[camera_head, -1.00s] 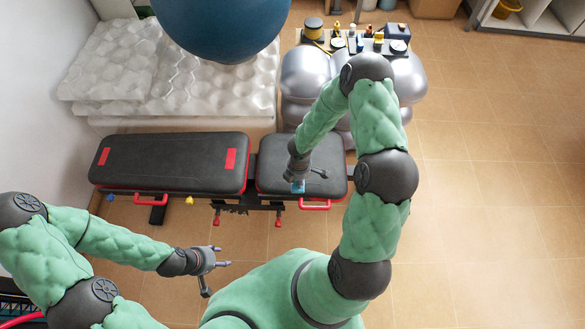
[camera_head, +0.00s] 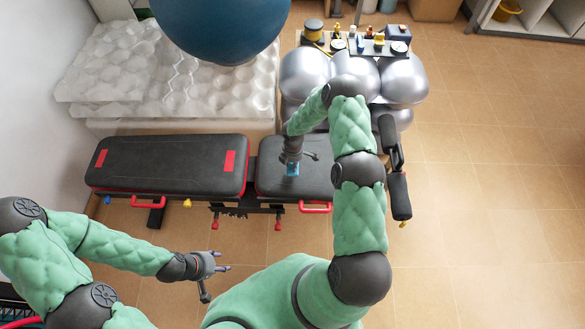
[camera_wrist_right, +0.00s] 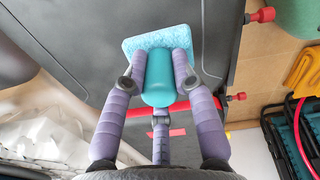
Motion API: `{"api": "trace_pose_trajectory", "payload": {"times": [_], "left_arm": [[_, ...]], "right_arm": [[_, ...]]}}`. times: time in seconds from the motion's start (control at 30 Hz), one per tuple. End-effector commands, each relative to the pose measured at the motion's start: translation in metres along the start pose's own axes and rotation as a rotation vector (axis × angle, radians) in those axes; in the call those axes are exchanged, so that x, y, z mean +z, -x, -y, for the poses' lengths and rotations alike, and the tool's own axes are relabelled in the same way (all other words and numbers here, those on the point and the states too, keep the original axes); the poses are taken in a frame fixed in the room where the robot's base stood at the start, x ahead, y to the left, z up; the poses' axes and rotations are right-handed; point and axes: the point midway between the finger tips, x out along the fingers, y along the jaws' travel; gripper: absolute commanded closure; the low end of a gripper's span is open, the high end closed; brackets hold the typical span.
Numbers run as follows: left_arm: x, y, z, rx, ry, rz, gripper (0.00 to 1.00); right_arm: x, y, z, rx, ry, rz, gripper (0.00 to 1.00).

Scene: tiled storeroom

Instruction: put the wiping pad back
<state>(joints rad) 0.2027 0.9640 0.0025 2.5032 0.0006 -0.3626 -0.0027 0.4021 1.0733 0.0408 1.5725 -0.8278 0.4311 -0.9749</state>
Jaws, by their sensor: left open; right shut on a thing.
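The wiping pad (camera_wrist_right: 132,43) has a pale blue fluffy base and a teal rounded handle (camera_wrist_right: 158,80). My right gripper (camera_wrist_right: 160,68) is shut around the handle, with a finger on each side. In the head view the pad (camera_head: 292,169) is a small blue patch below my right gripper (camera_head: 296,158), over the short seat section (camera_head: 268,181) of the black bench. I cannot tell whether its base touches the seat. My left gripper (camera_head: 217,281) is open and empty over the floor in front of the bench.
A tray (camera_head: 356,48) with several bottles and tubs rests on silver balls (camera_head: 305,74) behind the bench. The long bench pad (camera_head: 168,165) is clear. A blue ball (camera_head: 220,25) sits on white blocks (camera_head: 110,70). Black rollers (camera_head: 397,195) stand at the bench's right end.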

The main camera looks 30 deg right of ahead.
Motion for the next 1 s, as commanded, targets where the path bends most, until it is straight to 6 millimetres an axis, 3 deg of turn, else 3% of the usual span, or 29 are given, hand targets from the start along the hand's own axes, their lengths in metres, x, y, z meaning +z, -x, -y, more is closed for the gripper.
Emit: {"api": "trace_pose_trajectory", "payload": {"times": [0.17,0.4,0.8,0.83,0.9,1.0], "left_arm": [[0.0,-0.003,0.001,0.0,0.0,0.0,0.48],[-0.001,-0.02,0.007,0.0,0.0,0.0,0.48],[-0.001,-0.022,0.008,0.0,0.0,0.0,0.48],[-0.001,-0.022,0.008,0.0,0.0,0.0,0.48],[-0.001,-0.021,0.007,0.0,0.0,0.0,0.48],[-0.001,-0.021,0.007,0.0,0.0,0.0,0.48]], "right_arm": [[0.001,-0.007,-0.005,0.0,0.0,0.0,0.99],[0.002,-0.039,-0.007,0.0,0.0,0.0,0.99],[0.002,-0.042,-0.007,0.001,0.0,0.0,1.0],[0.002,-0.042,-0.007,0.0,0.0,0.0,0.67],[0.002,-0.041,-0.007,0.0,0.0,0.0,0.49],[0.002,-0.041,-0.007,0.0,0.0,0.0,0.49]]}}
